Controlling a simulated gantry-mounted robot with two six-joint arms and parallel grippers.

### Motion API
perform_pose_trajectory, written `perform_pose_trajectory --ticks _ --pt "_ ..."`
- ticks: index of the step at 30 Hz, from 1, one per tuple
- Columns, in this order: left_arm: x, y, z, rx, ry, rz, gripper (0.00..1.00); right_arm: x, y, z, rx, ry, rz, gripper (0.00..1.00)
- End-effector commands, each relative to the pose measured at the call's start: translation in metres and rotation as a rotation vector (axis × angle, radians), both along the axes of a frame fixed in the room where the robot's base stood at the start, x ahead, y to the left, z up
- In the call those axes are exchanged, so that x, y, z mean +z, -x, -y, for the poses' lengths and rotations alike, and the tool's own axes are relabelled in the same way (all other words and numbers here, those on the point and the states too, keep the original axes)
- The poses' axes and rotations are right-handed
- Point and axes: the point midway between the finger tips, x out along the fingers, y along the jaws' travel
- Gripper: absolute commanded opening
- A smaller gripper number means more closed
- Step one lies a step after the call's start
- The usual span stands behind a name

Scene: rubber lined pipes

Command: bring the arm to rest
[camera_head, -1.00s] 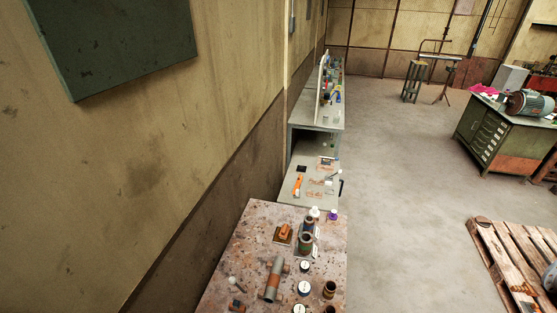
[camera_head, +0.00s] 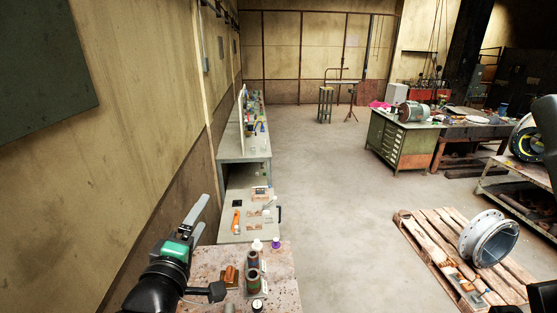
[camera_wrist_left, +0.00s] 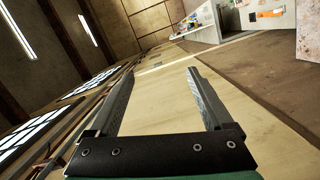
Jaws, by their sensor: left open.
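My left gripper (camera_head: 205,211) is at the lower left of the head view, raised by the wall and beside the near rusty table (camera_head: 285,275). Its two fingers are apart, with nothing between them. In the left wrist view the open fingers (camera_wrist_left: 161,72) point along the wall, and the space between them is empty. My left arm covers part of the near table. Dark shapes cut the right edge of the head view, but no right gripper can be made out there.
On the near table are dark pipe pieces (camera_head: 253,279) and an orange-brown block (camera_head: 230,276). Behind it stand a lower grey table (camera_head: 237,228) and a long bench (camera_head: 231,150). A wooden pallet (camera_head: 425,226) carries a large flanged pipe (camera_head: 489,239). The middle floor is clear.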

Motion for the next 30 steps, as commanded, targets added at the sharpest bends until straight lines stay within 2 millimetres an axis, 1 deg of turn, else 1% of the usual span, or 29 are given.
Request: perform_pose_trajectory --ticks 1,2,3,5,6,8,9,11,12,13,14,15,18,21,30 --pt "0.043 0.014 -0.003 0.004 -0.064 0.106 0.84 0.0 0.0 0.0 0.0 0.0 0.0 0.0" --pt "0.068 0.024 -0.004 0.009 -0.111 0.171 0.84 0.0 0.0 0.0 0.0 0.0 0.0 0.0" --pt "0.101 0.04 -0.006 0.021 -0.176 0.256 0.84 0.0 0.0 0.0 0.0 0.0 0.0 0.0" --pt "0.146 0.069 -0.009 0.051 -0.285 0.384 0.84 0.0 0.0 0.0 0.0 0.0 0.0 0.0" --pt "0.174 0.091 -0.011 0.08 -0.361 0.47 0.84 0.0 0.0 0.0 0.0 0.0 0.0 0.0" --pt "0.211 0.129 -0.013 0.139 -0.488 0.595 0.84 0.0 0.0 0.0 0.0 0.0 0.0 0.0" --pt "0.232 0.155 -0.014 0.188 -0.577 0.674 0.84 0.0 0.0 0.0 0.0 0.0 0.0 0.0" --pt "0.257 0.195 -0.015 0.279 -0.724 0.777 0.84 0.0 0.0 0.0 0.0 0.0 0.0 0.0" --pt "0.267 0.218 -0.016 0.348 -0.834 0.825 0.84 0.0 0.0 0.0 0.0 0.0 0.0 0.0" --pt "0.271 0.228 -0.016 0.392 -0.908 0.844 0.84 0.0 0.0 0.0 0.0 0.0 0.0 0.0" --pt "0.273 0.233 -0.017 0.426 -0.975 0.849 0.84 0.0 0.0 0.0 0.0 0.0 0.0 0.0" --pt "0.273 0.232 -0.016 0.457 -1.051 0.838 0.84 0.0 0.0 0.0 0.0 0.0 0.0 0.0" --pt "0.273 0.231 -0.016 0.505 -1.167 0.82 0.84 0.0 0.0 0.0 0.0 0.0 0.0 0.0" --pt "0.273 0.23 -0.016 0.518 -1.202 0.815 0.84 0.0 0.0 0.0 0.0 0.0 0.0 0.0" --pt "0.272 0.23 -0.016 0.516 -1.2 0.814 0.84 0.0 0.0 0.0 0.0 0.0 0.0 0.0"
